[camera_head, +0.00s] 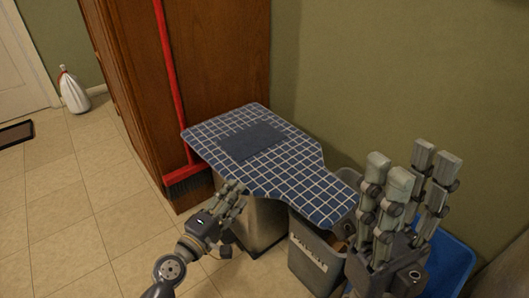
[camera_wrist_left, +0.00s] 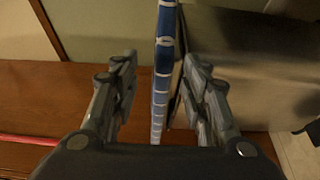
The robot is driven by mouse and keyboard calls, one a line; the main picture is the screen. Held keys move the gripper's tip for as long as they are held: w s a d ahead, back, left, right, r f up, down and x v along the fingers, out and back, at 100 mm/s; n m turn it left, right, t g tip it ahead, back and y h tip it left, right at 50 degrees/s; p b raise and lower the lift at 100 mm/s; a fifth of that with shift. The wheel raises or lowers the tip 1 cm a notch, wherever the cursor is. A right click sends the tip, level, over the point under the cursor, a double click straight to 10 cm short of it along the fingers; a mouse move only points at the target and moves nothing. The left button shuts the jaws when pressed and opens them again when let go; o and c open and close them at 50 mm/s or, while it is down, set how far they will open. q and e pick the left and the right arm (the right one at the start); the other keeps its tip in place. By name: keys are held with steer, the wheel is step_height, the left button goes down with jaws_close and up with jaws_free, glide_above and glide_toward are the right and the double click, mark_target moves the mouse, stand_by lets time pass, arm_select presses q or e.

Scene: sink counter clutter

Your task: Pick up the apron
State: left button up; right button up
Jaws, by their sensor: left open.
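The apron (camera_head: 262,150) is blue with a white grid and a plain dark blue pocket. It lies spread out flat over the tops of bins in the head view. My left gripper (camera_head: 237,189) is at its near left edge. In the left wrist view the apron (camera_wrist_left: 162,45) shows edge-on as a thin upright strip between the two fingers of my open left gripper (camera_wrist_left: 160,72). Neither finger clearly presses on it. My right gripper (camera_head: 412,158) is open and empty, fingers pointing up, to the right of the apron.
A grey bin (camera_head: 315,262) with a label and another bin (camera_head: 262,225) stand under the apron. A blue bin (camera_head: 452,262) is behind my right gripper. A red broom (camera_head: 172,85) leans on the wooden cabinet (camera_head: 225,60).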

arm_select(q)
steer(key=x, duration=0.2)
steer(key=b+x, duration=0.1)
steer(key=x, duration=0.2)
steer(key=shift+d+f, duration=0.2)
steer(key=shift+f, duration=0.05)
steer(key=shift+r, duration=0.1)
jaws_close()
